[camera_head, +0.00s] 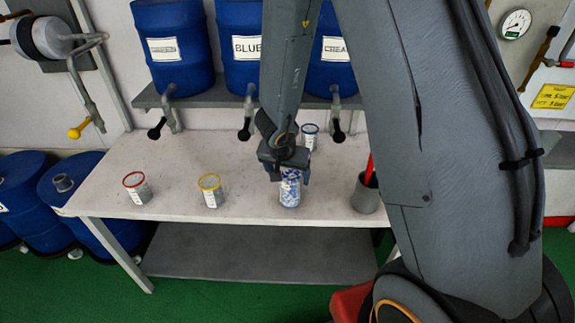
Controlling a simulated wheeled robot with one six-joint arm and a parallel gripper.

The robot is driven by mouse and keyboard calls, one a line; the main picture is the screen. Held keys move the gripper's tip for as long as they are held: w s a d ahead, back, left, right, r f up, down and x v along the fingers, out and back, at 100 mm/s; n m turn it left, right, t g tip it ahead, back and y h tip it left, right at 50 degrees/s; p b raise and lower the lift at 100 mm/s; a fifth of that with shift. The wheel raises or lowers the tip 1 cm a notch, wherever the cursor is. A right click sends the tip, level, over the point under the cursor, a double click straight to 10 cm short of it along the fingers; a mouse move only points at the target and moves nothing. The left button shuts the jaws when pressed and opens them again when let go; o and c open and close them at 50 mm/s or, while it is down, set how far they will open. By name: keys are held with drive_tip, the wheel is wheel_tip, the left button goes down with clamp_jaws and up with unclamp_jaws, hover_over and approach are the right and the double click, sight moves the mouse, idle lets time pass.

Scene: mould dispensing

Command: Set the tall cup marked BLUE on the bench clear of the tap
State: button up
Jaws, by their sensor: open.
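A tall cup with a blue and white pattern (290,190) stands upright on the pale bench (240,150), near its front edge and in front of the taps. I cannot read a BLUE mark on it. My gripper (288,174) points down at this cup's top, with its open fingers at either side of the upper part. The gripper hides the rim. The tap (246,122) under the drum labelled BLUE (240,50) hangs behind and to the left. Another cup, with a dark blue rim (310,138), stands farther back, partly hidden by my arm.
A red-rimmed cup (138,188) and a yellow-rimmed cup (211,191) stand to the left. A grey holder (366,196) with a red stick stands to the right. Two other taps (161,122) (337,125) hang from the shelf. Bench between the cups is clear.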

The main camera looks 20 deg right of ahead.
drive_tip(key=s+a+r+n+y+p, duration=0.1)
drive_tip(key=s+a+r+n+y, duration=0.15)
drive_tip(key=r, duration=0.35)
drive_tip(key=s+a+r+n+y, duration=0.1)
drive_tip(key=s+r, duration=0.2)
drive_tip(key=r, duration=0.4)
drive_tip(key=s+d+r+n, duration=0.1)
drive_tip(key=s+d, duration=0.1)
drive_tip(key=s, duration=0.3)
drive_tip(key=s+d+r+n+g+h, duration=0.1)
drive_tip(key=s+d+r+n, duration=0.1)
drive_tip(key=s, duration=0.2)
drive_tip(key=shift+s+d+g, duration=0.3)
drive_tip(key=shift+s+d, duration=0.1)
drive_tip(key=shift+r, duration=0.1)
wheel_tip(320, 180, down, 8)
drive_tip(key=g+b, duration=0.1)
drive_tip(key=b, duration=0.5)
drive_tip(key=shift+b, duration=0.3)
